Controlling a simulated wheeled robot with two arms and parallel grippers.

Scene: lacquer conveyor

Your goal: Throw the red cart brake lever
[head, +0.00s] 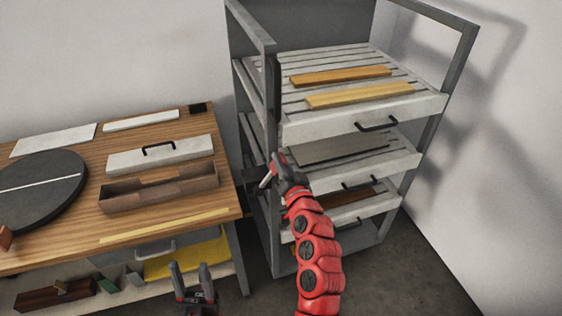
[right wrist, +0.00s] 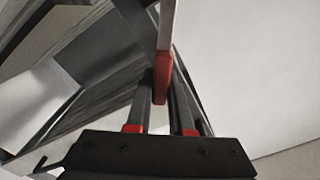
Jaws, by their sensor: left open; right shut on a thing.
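The red brake lever (right wrist: 162,82) shows in the right wrist view as a red bar with a paler upper stretch, standing between the two fingers. My right gripper (right wrist: 161,95) is shut on it near its red end. In the head view my right gripper (head: 273,170) is at the cart's near left post, and I cannot clearly make out the lever there. The cart (head: 272,120) is a grey frame with several slatted shelves. My left gripper (head: 191,274) is open and empty, low in front of the workbench.
Orange and yellow boards (head: 340,76) lie on the cart's top shelf. Floor (head: 410,270) at right is clear.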

